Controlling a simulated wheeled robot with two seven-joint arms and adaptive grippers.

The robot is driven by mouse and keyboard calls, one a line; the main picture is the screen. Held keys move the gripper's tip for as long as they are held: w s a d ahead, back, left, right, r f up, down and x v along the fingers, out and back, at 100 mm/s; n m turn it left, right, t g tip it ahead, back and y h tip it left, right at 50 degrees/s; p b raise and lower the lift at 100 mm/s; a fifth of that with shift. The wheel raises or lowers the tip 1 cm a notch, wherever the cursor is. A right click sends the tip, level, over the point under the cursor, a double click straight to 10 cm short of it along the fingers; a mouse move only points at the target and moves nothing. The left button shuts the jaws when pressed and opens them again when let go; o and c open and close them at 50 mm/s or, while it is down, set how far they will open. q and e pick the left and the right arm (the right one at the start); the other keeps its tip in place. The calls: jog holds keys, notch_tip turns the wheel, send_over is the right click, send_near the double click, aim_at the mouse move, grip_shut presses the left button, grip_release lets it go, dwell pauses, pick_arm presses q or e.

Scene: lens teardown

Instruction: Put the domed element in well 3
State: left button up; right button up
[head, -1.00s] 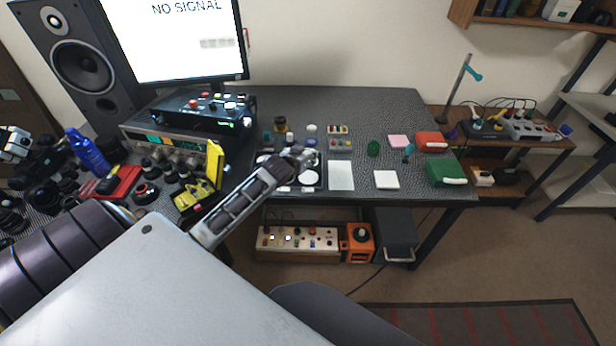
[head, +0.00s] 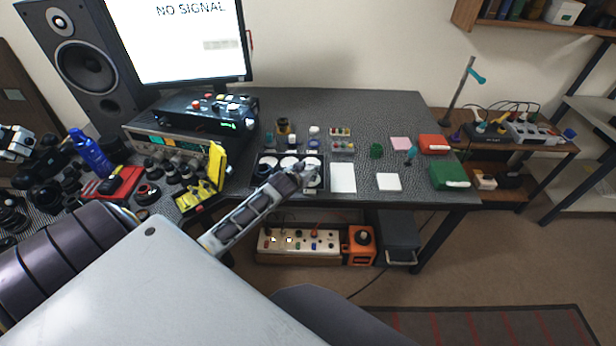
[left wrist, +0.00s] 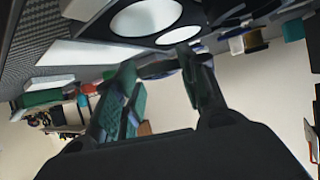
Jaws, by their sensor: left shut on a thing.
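The black well tray (head: 256,186) lies on the desk, with round white-bottomed wells; their numbers cannot be read. My left gripper (head: 308,170) is over the right part of the tray and hides some wells there. In the left wrist view my left gripper (left wrist: 165,78) is shut on a thin, dark round piece (left wrist: 160,66), which seems to be the domed element. It is close to the tray, whose white wells (left wrist: 147,17) show at the top; I cannot tell whether it touches. My right gripper is out of view.
A white sheet (head: 342,178) lies just right of the tray. Small pots and jars (head: 283,126) stand behind it. A yellow caliper case (head: 214,170) stands open to the left. A white pad (head: 388,182) and green case (head: 449,176) lie farther right.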

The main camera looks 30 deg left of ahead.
pick_arm(q)
jog(key=shift+f, duration=1.45)
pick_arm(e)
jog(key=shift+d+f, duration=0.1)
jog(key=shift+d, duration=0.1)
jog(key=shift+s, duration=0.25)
pick_arm(q)
jog(key=shift+f, duration=0.25)
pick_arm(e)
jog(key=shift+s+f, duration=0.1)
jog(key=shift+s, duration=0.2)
pick_arm(q)
jog(key=shift+f, duration=0.2)
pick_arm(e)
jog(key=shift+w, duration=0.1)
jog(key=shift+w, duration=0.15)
